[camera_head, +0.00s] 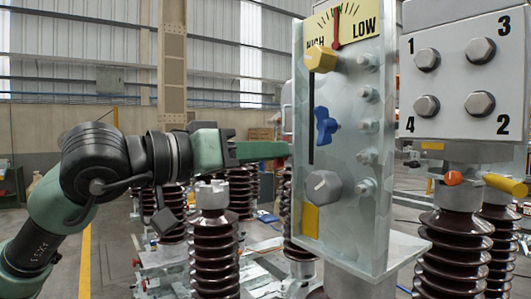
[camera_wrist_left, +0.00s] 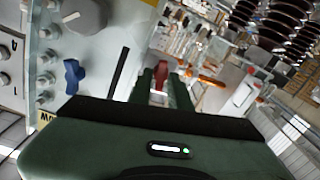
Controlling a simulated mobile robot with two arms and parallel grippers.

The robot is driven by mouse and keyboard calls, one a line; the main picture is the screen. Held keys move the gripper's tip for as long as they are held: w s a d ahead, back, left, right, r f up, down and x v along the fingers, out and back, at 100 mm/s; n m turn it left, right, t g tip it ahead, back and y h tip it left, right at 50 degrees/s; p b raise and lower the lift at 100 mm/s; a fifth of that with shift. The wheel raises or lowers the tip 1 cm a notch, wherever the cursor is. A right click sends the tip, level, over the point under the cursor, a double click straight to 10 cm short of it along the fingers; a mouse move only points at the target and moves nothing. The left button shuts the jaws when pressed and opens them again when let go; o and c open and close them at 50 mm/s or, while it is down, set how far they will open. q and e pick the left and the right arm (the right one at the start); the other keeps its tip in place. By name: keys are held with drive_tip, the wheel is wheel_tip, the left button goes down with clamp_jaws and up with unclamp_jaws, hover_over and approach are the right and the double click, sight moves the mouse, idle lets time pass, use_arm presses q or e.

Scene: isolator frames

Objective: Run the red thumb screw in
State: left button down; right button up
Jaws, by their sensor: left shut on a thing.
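The red thumb screw (camera_wrist_left: 160,76) shows in the left wrist view between the two green fingers of my left gripper (camera_wrist_left: 160,88), which is shut on it. In the head view the left gripper (camera_head: 284,150) reaches from the left to the left edge of the upright panel (camera_head: 347,210), and its fingers hide the red screw there. How deep the screw sits cannot be told. The blue thumb screw (camera_head: 325,126) stands on the panel face to the right of the fingers; it also shows in the left wrist view (camera_wrist_left: 73,76). My right gripper is not in view.
The panel carries a yellow knob (camera_head: 321,59), a grey knob (camera_head: 324,187), a column of bolts and a HIGH/LOW gauge (camera_head: 340,28). A numbered bolt box (camera_head: 450,72) stands at right. A brown ribbed insulator (camera_head: 213,250) stands below my left gripper.

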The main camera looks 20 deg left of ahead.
use_arm(q)
drive_tip(key=shift+f+m, duration=0.1)
drive_tip(key=shift+m, duration=0.5)
drive_tip(key=c, duration=1.6)
unclamp_jaws()
drive_tip(key=b+v, duration=0.2)
drive_tip(key=v, duration=0.5)
drive_tip(key=shift+s+a+b, duration=0.2)
drive_tip(key=shift+s+b, duration=0.05)
drive_tip(key=shift+b, duration=0.05)
